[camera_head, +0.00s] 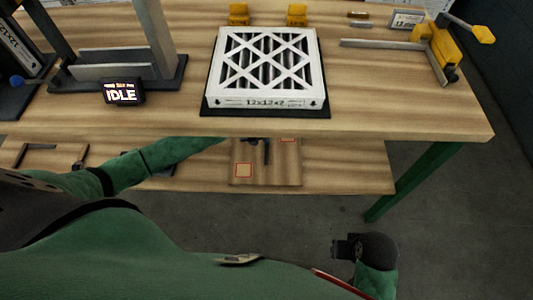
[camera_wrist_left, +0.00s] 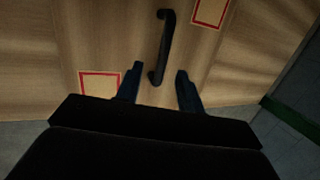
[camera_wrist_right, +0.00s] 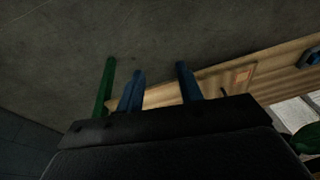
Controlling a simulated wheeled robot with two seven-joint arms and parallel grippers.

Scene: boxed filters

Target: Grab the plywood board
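The plywood board (camera_head: 285,174) lies on the lower shelf below the table's front edge. It has a black bar handle (camera_head: 266,152) and red-outlined squares; it also shows in the left wrist view (camera_wrist_left: 190,65). My left gripper (camera_wrist_left: 160,75) is open over the board, with the near end of the handle (camera_wrist_left: 164,40) appearing between its fingertips; contact cannot be told. In the head view the tabletop edge hides most of this gripper. My right gripper (camera_wrist_right: 160,70) is open and empty, low over the floor at the right; it also shows in the head view (camera_head: 337,248).
The tabletop (camera_head: 400,115) overhangs the lower shelf (camera_head: 340,170). On top are a boxed filter (camera_head: 267,68) on a black base, a display reading IDLE (camera_head: 123,92) and a yellow clamp fixture (camera_head: 440,45). A green table leg (camera_head: 412,180) stands at the right. Dark frames (camera_head: 65,160) lie on the shelf's left.

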